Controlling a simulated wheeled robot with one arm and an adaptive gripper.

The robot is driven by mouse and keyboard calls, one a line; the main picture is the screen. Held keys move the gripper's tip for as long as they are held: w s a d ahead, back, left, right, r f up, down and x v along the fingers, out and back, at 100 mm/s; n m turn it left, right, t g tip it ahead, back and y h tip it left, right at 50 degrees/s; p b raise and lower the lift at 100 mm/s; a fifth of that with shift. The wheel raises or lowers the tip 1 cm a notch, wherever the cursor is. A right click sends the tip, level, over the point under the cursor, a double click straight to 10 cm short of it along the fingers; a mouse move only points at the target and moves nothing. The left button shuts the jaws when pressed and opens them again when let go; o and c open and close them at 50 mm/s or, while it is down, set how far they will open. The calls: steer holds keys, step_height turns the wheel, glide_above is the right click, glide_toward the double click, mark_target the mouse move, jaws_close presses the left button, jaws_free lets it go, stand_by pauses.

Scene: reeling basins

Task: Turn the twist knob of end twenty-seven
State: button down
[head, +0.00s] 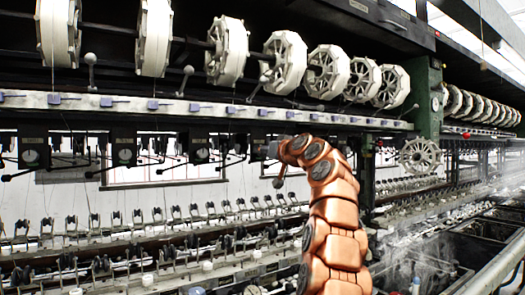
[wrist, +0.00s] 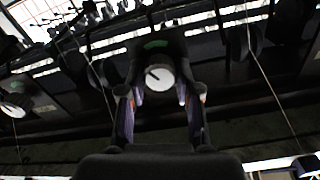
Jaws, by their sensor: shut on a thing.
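In the wrist view, a round white twist knob (wrist: 159,77) with a dark pointer mark sits on a black box with a green-lit label (wrist: 156,44). The label is too small to read, so I cannot tell the end's number. My gripper (wrist: 160,95) is shut on this knob, with one finger at its left and one at its right. In the head view, my copper-coloured arm reaches up to the row of black boxes below the rail. It hides the gripped knob there.
White reels (head: 285,62) line the top above a long rail (head: 190,106). Rows of small metal fittings and steaming basins lie below. A green post (head: 428,95) stands right.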

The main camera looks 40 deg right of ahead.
steer(key=m+p, duration=0.2)
steer(key=m, duration=0.1)
steer(key=shift+r+m, duration=0.25)
steer(key=shift+m, duration=0.05)
steer(key=shift+f+m+p, duration=0.15)
steer(key=shift+m+p, duration=0.9)
steer(key=shift+m, duration=0.15)
steer(key=shift+f+m, duration=0.15)
steer(key=shift+m, duration=0.25)
steer(key=shift+p, duration=0.3)
steer(key=c, duration=0.8)
jaws_free()
steer(key=shift+d, duration=0.1)
steer(key=shift+s, duration=0.1)
